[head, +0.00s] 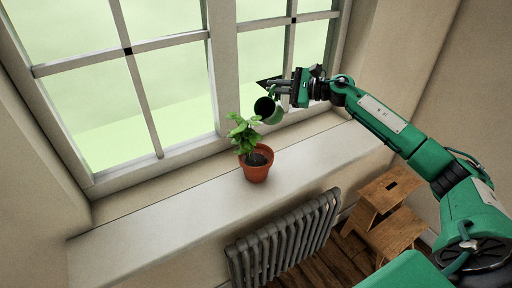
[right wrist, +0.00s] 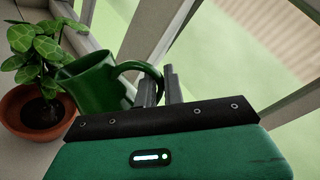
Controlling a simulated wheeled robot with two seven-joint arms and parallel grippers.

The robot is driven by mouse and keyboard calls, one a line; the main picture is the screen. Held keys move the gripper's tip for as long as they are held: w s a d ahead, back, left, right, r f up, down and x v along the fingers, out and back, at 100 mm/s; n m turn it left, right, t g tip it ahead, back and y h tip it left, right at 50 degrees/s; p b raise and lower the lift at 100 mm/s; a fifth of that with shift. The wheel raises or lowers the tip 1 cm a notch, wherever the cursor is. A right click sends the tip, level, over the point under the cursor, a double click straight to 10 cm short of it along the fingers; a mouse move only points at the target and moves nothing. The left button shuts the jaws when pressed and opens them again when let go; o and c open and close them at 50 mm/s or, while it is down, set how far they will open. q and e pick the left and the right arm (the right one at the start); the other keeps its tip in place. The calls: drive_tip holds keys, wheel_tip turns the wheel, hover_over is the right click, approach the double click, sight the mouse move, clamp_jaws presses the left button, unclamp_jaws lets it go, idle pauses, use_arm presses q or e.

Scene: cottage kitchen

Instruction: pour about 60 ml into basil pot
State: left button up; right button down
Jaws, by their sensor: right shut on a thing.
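The basil pot (head: 257,170) is a terracotta pot with a leafy green plant and dark soil, standing upright on the windowsill. It also shows at the left of the right wrist view (right wrist: 33,127). In the right wrist view the mug (right wrist: 97,86) overlaps the pot's side in the picture. I cannot see its contents or any stream. My left gripper is not in view.
The pale windowsill (head: 150,233) is clear to the left of the pot. The window (head: 170,85) stands close behind the pot and mug. A grey radiator (head: 285,243) is below the sill, and a wooden step stool (head: 385,205) stands at the right.

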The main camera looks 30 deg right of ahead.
sight(272, 105)
drive_tip(key=shift+w+d+f+m, duration=0.1)
drive_tip(key=shift+d+f+m, duration=0.05)
drive_tip(key=shift+f+m, duration=0.15)
drive_tip(key=shift+w+d+f+m, duration=0.1)
drive_tip(key=shift+f+m, duration=0.1)
drive_tip(key=shift+f, duration=0.15)
drive_tip(key=shift+r, duration=0.15)
drive_tip(key=shift+d+f+m+b, duration=0.2)
drive_tip(key=shift+f+m+b, duration=0.15)
drive_tip(key=shift+b, duration=0.25)
drive_tip(key=shift+w+d+f, duration=0.15)
drive_tip(key=shift+w+f, duration=0.05)
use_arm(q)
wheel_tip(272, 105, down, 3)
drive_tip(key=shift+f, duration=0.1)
use_arm(e)
drive_tip(key=shift+w+d+m, duration=0.1)
drive_tip(key=shift+w+m, duration=0.05)
drive_tip(key=shift+m, duration=0.1)
use_arm(q)
drive_tip(key=shift+b, duration=0.35)
